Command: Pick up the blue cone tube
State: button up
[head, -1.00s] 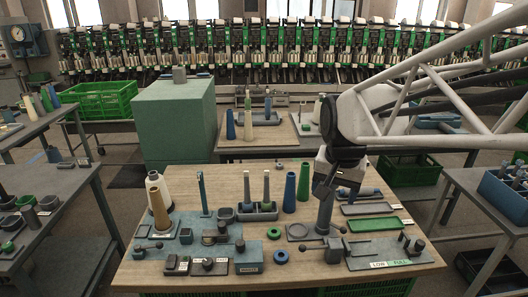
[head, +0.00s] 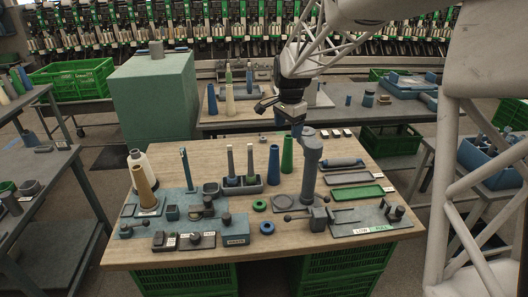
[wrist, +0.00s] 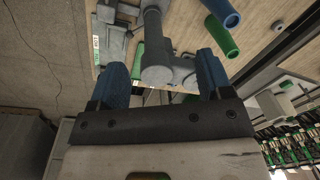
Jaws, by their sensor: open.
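The blue cone tube (head: 273,166) stands upright on the near wooden table (head: 345,150), just left of a green cone tube (head: 287,155). Both tubes also show at the top of the wrist view, the blue one (wrist: 222,12) above the green one (wrist: 220,39). My gripper (head: 282,116) is above the far part of the near table, beyond the tubes. Its two blue fingers (wrist: 162,80) are apart, with no tube between them. The blue tube lies outside the fingers, to the upper right in the wrist view.
A grey post (head: 310,165) stands right of the tubes and shows between and beyond the fingers in the wrist view (wrist: 155,50). A grey holder (head: 252,188) with two pale tubes stands to the left. A tan cone (head: 146,188) and trays (head: 357,194) are nearby.

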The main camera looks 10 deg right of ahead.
aim_at(274, 146)
jog(key=w+f+m, duration=0.1)
jog(key=w+f, duration=0.3)
jog(key=w, duration=0.2)
jog(key=w+f+m, duration=0.2)
jog(key=w+f, duration=0.2)
jog(key=w, duration=0.1)
jog(key=w+f+m, duration=0.2)
jog(key=w+f, duration=0.3)
jog(key=w, duration=0.1)
jog(key=shift+w+a+g, duration=0.3)
jog(key=shift+a+g, duration=0.1)
jog(key=shift+w+f+m, duration=0.4)
jog(key=shift+f, duration=0.1)
jog(key=shift+f, duration=0.15)
jog(key=shift+f, duration=1.15)
jog(key=shift+s+a+f, duration=0.1)
jog(key=shift+f, duration=2.5)
